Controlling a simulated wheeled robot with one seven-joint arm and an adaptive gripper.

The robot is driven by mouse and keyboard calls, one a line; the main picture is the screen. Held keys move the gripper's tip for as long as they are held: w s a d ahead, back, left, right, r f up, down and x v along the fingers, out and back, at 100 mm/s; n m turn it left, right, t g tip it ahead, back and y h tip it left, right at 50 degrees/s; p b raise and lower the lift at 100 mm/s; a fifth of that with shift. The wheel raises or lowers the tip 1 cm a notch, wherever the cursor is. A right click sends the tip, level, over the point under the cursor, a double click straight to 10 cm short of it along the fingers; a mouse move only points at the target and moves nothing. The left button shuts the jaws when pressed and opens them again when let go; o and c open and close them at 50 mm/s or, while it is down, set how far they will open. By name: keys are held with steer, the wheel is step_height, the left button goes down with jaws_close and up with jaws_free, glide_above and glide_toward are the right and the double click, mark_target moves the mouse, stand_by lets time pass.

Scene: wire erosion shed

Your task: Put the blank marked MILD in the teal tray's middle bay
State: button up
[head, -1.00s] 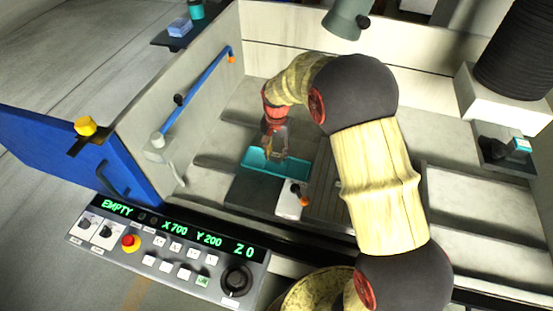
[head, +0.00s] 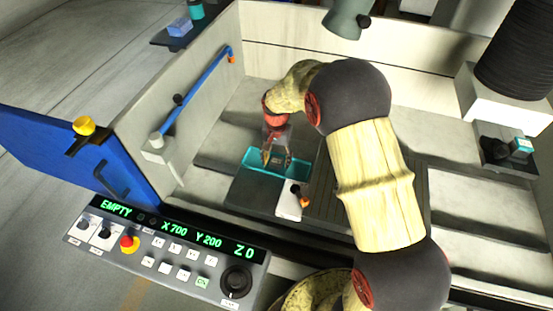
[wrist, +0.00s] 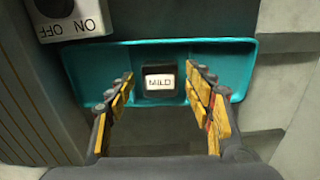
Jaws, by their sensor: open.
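The teal tray (head: 299,170) lies on the machine bed beneath my gripper (head: 276,158). It also spans the upper middle of the wrist view (wrist: 225,52). The blank marked MILD (wrist: 160,82) is a small dark block with a white label. It sits around the middle of the tray's length. My gripper (wrist: 165,100) is open, with one yellow-padded finger on each side of the blank and a visible gap to both.
A white ON/OFF switch box (head: 290,200) stands close to the tray's near side. A dark block (head: 253,190) lies beside it. The pale enclosure walls (head: 330,60) rise behind. The control panel (head: 170,250) is in front, reading EMPTY. Bare bed lies left of the tray.

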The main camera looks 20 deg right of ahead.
step_height(320, 180, up, 13)
steer(key=p, duration=0.3)
step_height(320, 180, up, 7)
steer(key=n+t, duration=0.1)
glide_above(277, 161)
steer(key=s, duration=0.4)
steer(key=s+r+n+t, duration=0.1)
steer(key=s+r, duration=0.3)
steer(key=s, duration=0.4)
steer(key=s+r+n+t, duration=0.2)
steer(key=s+r+n, duration=0.1)
steer(key=s, duration=0.6)
steer(key=s+r+n+t, duration=0.1)
steer(key=s+r, duration=0.3)
steer(key=s, duration=0.4)
steer(key=shift+s+r+n+t, duration=0.25)
steer(key=shift+r+n+t, duration=0.05)
steer(key=shift+n, duration=0.3)
steer(key=shift+a, duration=0.1)
steer(key=shift+c, duration=0.3)
